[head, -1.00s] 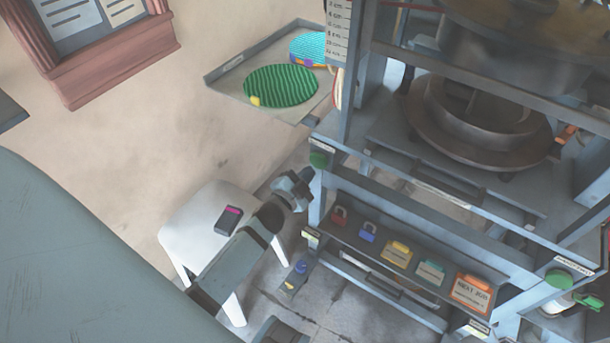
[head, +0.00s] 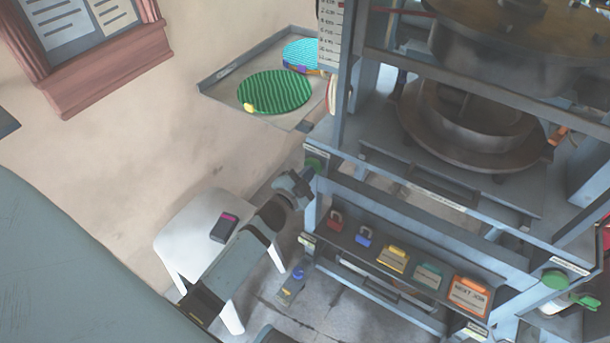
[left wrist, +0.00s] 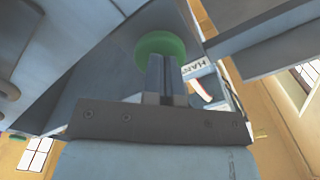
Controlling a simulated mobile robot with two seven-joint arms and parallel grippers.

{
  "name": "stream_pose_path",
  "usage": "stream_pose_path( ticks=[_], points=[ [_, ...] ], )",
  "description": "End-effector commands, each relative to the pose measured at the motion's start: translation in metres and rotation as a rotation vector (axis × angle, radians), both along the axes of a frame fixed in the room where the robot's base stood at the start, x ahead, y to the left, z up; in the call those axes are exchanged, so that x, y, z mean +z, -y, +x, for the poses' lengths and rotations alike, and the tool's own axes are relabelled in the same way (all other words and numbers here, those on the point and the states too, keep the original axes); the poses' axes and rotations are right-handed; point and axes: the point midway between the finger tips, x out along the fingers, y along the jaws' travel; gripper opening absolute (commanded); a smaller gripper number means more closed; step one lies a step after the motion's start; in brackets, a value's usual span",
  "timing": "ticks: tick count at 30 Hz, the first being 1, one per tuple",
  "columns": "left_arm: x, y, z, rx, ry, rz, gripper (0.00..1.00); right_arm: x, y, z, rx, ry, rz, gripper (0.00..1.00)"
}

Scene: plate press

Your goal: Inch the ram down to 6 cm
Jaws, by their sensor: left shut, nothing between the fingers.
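The press (head: 349,90) stands at the right, with its round ram (head: 470,60) above a ring-shaped lower plate (head: 470,125). A scale (head: 332,28) with cm marks is on the left upright; I cannot make out the ram's reading. A green button (head: 314,164) sits on the left front corner; another green button (head: 556,278) is on the right front corner. My left gripper (head: 303,180) is shut and empty, its fingertips at the left button. In the left wrist view the fingers (left wrist: 167,75) overlap that button (left wrist: 160,45); contact is hard to tell. My right gripper is not in view.
A tray (head: 222,92) with a green ribbed disc (head: 274,92) is left of the press. A white stool (head: 190,235) holds a dark device (head: 224,227). Padlocks and tags hang on a front panel (head: 350,222). A small pedal-like box (head: 292,285) is on the floor.

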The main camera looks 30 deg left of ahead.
Motion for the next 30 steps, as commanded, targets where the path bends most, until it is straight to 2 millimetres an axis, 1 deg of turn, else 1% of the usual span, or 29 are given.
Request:
stream_pose_path(
  ticks=[5, 23, 24, 26, 27, 28, 30],
  points=[
    [0.0000, 0.0000, 0.0045, 0.000, 0.000, 0.000, 0.00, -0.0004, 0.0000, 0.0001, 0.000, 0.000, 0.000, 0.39],
    [0.0000, 0.0001, -0.0002, 0.000, 0.000, -0.001, 0.00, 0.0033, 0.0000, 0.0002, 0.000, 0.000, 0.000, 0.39],
    [0.0000, 0.0001, -0.0002, 0.000, 0.000, -0.001, 0.00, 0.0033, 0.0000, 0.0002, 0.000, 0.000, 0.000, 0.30],
    [0.0000, 0.0001, -0.0002, 0.000, 0.000, -0.001, 0.00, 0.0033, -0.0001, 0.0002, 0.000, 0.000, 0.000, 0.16],
    [0.0000, 0.0001, -0.0002, 0.000, 0.000, -0.001, 0.00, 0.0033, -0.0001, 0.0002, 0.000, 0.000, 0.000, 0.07],
    [-0.0001, 0.0001, -0.0002, 0.000, 0.000, -0.001, 0.00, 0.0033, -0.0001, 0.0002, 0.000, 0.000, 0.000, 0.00],
    [-0.0001, 0.0001, -0.0002, 0.000, 0.000, -0.001, 0.00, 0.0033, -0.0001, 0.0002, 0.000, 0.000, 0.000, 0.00]
  ],
)
